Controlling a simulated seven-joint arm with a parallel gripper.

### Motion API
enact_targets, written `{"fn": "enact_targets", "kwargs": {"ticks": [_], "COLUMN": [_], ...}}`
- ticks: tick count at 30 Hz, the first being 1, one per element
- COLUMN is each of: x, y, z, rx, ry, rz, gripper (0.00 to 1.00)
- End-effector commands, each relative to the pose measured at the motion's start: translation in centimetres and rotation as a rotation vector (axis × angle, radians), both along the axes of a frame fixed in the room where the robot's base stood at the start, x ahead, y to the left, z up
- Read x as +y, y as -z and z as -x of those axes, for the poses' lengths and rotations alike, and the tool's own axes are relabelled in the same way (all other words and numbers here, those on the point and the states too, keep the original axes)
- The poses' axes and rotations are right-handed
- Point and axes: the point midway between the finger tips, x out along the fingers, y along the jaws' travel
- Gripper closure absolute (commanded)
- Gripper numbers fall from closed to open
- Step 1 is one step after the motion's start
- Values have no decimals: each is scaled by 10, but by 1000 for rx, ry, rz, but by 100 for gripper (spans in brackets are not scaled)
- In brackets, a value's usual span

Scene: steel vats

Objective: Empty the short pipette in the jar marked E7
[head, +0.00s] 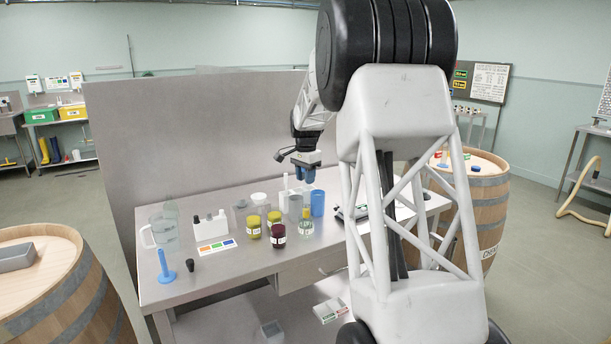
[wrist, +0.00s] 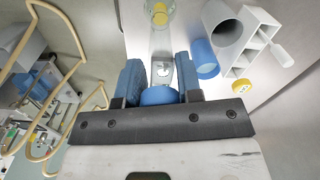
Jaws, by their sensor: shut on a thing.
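My gripper (head: 305,174) is above the steel table, over the clear jar. In the wrist view its two blue fingers (wrist: 157,78) are shut on the blue end of the pipette (wrist: 160,96). A clear shaft seems to run from that end towards a round clear jar (wrist: 159,13) with something yellow in it; I cannot tell whether the tip is inside. In the head view the labelled clear jar (head: 306,229) stands beside a dark red jar (head: 279,238) and two olive-yellow jars, one at the left (head: 254,228). Their labels are too small to read, so I cannot pick out E7.
A blue cup (head: 318,203) and grey containers stand close behind the clear jar. A white rack (head: 210,228), a glass jug (head: 165,225) and a blue stand (head: 165,268) are at the left. Barrels flank the table. The table's front left is mostly clear.

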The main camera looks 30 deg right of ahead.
Motion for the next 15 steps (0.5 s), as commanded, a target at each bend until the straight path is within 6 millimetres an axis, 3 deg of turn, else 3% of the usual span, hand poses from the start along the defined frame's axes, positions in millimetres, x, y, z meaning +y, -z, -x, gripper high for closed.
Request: {"fn": "enact_targets", "kwargs": {"ticks": [15], "x": [0], "y": [9], "z": [0], "rx": [0], "ry": [0], "rz": [0], "gripper": [90]}}
